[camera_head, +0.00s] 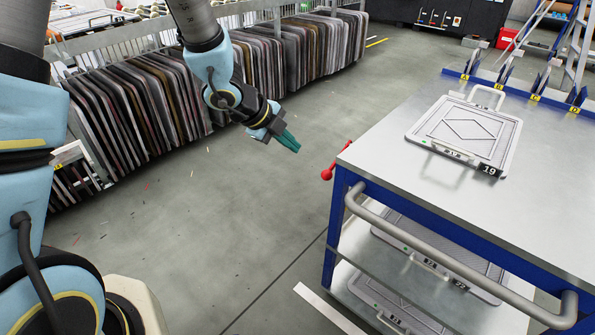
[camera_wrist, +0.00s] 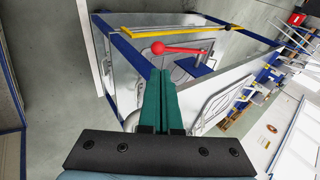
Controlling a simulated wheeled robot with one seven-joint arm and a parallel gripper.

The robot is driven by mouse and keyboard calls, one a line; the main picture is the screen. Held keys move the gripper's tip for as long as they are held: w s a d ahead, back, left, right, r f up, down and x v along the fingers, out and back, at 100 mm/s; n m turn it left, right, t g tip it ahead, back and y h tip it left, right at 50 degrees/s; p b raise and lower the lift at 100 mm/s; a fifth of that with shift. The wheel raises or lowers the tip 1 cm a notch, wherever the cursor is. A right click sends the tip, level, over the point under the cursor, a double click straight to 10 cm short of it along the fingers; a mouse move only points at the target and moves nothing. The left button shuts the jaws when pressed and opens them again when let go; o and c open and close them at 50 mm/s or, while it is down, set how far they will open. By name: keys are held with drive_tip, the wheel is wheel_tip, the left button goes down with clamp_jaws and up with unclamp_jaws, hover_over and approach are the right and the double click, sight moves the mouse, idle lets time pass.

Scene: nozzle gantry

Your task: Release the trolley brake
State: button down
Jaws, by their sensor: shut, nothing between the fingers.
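The trolley (camera_head: 380,185) is a blue-framed cart with a grey metal top and a bent push handle (camera_head: 450,260) on its near side. A red brake lever with a ball end (camera_head: 327,174) sticks out to the left from the trolley's left side. In the wrist view the red lever (camera_wrist: 180,48) lies just beyond the fingertips, its ball at the left end. My gripper (camera_head: 291,143) has green fingers, shut and empty, a short way up and left of the lever in the head view. The fingers also show closed together in the wrist view (camera_wrist: 160,75). They appear apart from the lever.
A framed plate marked 19 (camera_head: 465,135) lies on the trolley top, and more plates (camera_head: 435,255) lie on the shelves below. Racks of upright panels (camera_head: 140,120) stand at the left and back. The floor (camera_head: 230,215) between racks and trolley is clear.

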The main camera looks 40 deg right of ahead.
sight(324, 173)
drive_tip(key=shift+s+a+m+g, duration=0.15)
drive_tip(key=shift+a+m+g, duration=0.15)
drive_tip(key=shift+m, duration=0.1)
drive_tip(key=x, duration=1.4)
drive_tip(key=shift+d, duration=0.1)
drive_tip(key=shift+f, duration=0.1)
